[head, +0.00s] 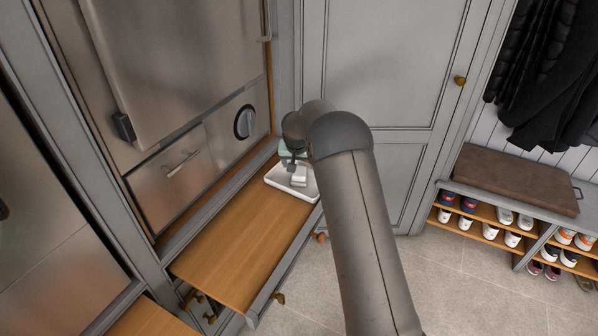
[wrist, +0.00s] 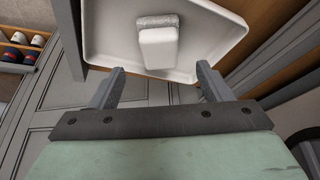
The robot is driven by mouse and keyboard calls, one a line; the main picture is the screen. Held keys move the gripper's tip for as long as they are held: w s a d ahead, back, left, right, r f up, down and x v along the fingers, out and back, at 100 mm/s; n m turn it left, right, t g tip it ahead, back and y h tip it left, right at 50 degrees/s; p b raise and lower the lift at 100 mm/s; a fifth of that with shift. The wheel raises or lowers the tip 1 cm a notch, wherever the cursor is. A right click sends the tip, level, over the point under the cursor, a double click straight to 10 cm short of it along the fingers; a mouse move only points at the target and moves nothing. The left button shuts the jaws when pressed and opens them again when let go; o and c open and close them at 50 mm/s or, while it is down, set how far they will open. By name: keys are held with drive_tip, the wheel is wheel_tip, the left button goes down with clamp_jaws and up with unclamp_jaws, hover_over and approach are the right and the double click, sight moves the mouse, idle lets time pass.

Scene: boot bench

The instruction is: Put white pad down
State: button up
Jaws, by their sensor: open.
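The white pad (wrist: 158,49) is a small rounded block in the white tray (wrist: 215,42). In the wrist view it lies against a grey, rough-textured piece (wrist: 157,20); I cannot tell whether it rests on that piece or beside it. In the head view the pad (head: 299,178) shows in the tray (head: 277,182), partly hidden by my arm. My gripper (wrist: 160,70) is open, with a finger on either side of the pad's near end and a clear gap to each. In the head view my gripper (head: 293,163) is just above the tray.
The tray stands at the far end of a wooden pull-out shelf (head: 225,240), whose near part is bare. Steel appliance fronts (head: 170,175) rise at left and a grey cabinet door (head: 375,70) stands behind. A shoe bench (head: 515,180) is at right.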

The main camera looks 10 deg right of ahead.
drive_tip(key=s+r+g, duration=0.1)
drive_tip(key=s+r, duration=1)
drive_tip(key=s, duration=0.3)
drive_tip(key=s+n+g+y, duration=0.1)
drive_tip(key=s+n+g, duration=0.2)
drive_tip(key=s, duration=3.2)
drive_tip(key=shift+s+a+r, duration=0.25)
drive_tip(key=shift+r, duration=0.2)
